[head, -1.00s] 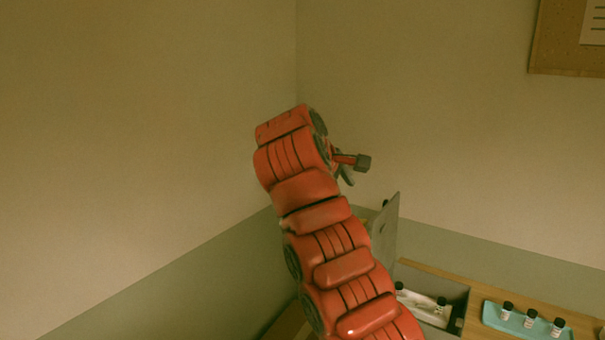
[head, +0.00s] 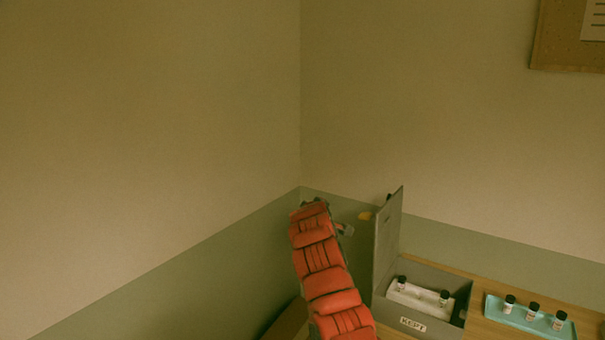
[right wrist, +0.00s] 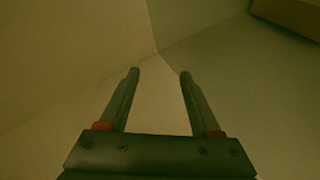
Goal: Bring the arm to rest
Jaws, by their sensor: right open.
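My red right arm (head: 325,270) rises from the bottom middle of the head view, left of the box. Only a small grey part near its upper end shows there, so the fingers are not clear. In the right wrist view my right gripper (right wrist: 160,72) is open, with nothing between its two fingers, and faces the bare walls. My left gripper is in neither view.
A grey box (head: 457,312) labelled KEPT has its lid (head: 388,240) upright and holds two black-capped bottles in a white insert. Right of it, a teal tray (head: 492,309) carries three bottles on the wooden table (head: 480,328). A corkboard (head: 560,45) hangs above.

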